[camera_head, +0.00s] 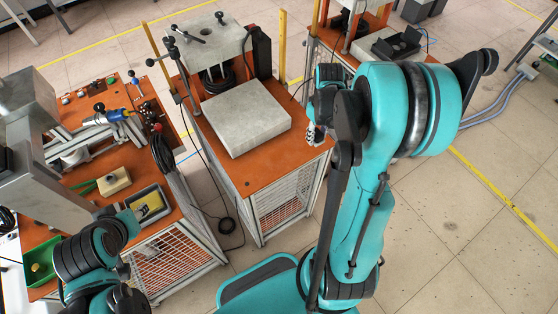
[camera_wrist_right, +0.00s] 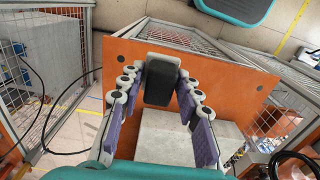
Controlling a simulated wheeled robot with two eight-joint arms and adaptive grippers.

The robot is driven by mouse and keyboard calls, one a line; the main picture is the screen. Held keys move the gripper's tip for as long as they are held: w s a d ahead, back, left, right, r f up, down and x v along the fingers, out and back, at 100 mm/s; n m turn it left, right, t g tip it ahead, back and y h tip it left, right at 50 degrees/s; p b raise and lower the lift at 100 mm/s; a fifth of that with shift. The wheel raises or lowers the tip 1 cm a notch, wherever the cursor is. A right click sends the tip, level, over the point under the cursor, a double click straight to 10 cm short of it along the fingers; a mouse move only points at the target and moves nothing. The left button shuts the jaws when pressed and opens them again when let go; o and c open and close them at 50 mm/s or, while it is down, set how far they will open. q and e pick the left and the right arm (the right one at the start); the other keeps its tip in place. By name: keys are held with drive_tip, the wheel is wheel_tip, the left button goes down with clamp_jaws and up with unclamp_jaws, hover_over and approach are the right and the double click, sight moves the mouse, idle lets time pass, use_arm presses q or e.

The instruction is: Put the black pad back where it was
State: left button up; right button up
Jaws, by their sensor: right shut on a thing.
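In the right wrist view, the black pad (camera_wrist_right: 161,82) is between the fingertips of my right gripper (camera_wrist_right: 163,75). The gripper is shut on it, with purple-lined fingers on both sides. The pad is seen over the orange table top (camera_wrist_right: 235,92), near the edge; I cannot tell whether it touches the table. In the head view, my right gripper (camera_head: 312,132) is at the right edge of the middle orange table (camera_head: 245,185), and the pad is hidden there. My left arm is at the lower left; its fingers cannot be made out.
A large grey block (camera_head: 245,117) lies on the middle table, beside my right gripper. A grey-topped press (camera_head: 212,40) stands behind it. The left bench carries a grey tray with a yellow item (camera_head: 150,206) and a green bin (camera_head: 40,262).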

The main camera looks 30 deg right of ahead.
drive_tip(key=b, duration=0.2)
hover_over(282, 157)
wheel_tip(282, 157, down, 7)
drive_tip(key=shift+d+r, duration=0.15)
wheel_tip(282, 157, down, 4)
drive_tip(key=shift+r+b, duration=0.1)
drive_tip(key=shift+b, duration=0.7)
drive_tip(key=shift+f, duration=0.3)
drive_tip(key=o, duration=1.2)
drive_tip(key=shift+r, duration=0.1)
